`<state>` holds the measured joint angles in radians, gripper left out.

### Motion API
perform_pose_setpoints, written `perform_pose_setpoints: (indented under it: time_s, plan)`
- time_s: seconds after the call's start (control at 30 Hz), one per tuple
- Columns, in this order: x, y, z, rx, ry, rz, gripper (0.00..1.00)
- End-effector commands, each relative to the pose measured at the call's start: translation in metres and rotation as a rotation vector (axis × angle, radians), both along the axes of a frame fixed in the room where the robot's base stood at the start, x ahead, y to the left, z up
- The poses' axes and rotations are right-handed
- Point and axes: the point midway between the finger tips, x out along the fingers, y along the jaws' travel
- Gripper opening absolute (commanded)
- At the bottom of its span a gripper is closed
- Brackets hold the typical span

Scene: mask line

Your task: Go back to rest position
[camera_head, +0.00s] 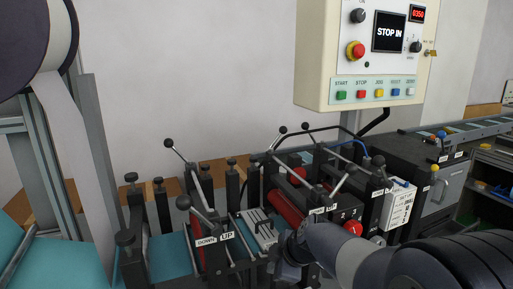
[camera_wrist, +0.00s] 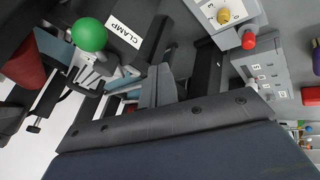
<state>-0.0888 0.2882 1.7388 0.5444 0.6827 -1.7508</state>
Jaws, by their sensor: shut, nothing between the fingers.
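My gripper (camera_wrist: 157,72) shows in the wrist view as two grey fingers set together above a wide dark palm. It is shut, with nothing held between the fingers. In the head view my arm comes in from the lower right, and its wrist end is low over the machine. The fingers cannot be made out clearly there. The mask line machine (camera_head: 265,228) has red rollers and black-knobbed levers, one by a DOWN/UP label (camera_head: 213,239). In the wrist view a green ball knob (camera_wrist: 89,34) is beside a CLAMP label (camera_wrist: 125,32), left of my fingers and apart from them.
Teal sheet (camera_head: 60,262) runs at the left near a metal frame. A dark cabinet (camera_head: 425,185) is at the right. Open wall space is behind.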

Motion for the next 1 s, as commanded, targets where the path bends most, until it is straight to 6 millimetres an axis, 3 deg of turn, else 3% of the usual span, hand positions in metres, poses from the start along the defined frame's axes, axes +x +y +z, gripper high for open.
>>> perform_pose_setpoints:
  time_s: [0.63,1.0]
  plan:
    - [-0.034,-0.024,0.017,0.033,-0.042,0.193,0.00]
    - [-0.058,-0.054,0.066,0.032,-0.041,0.191,0.00]
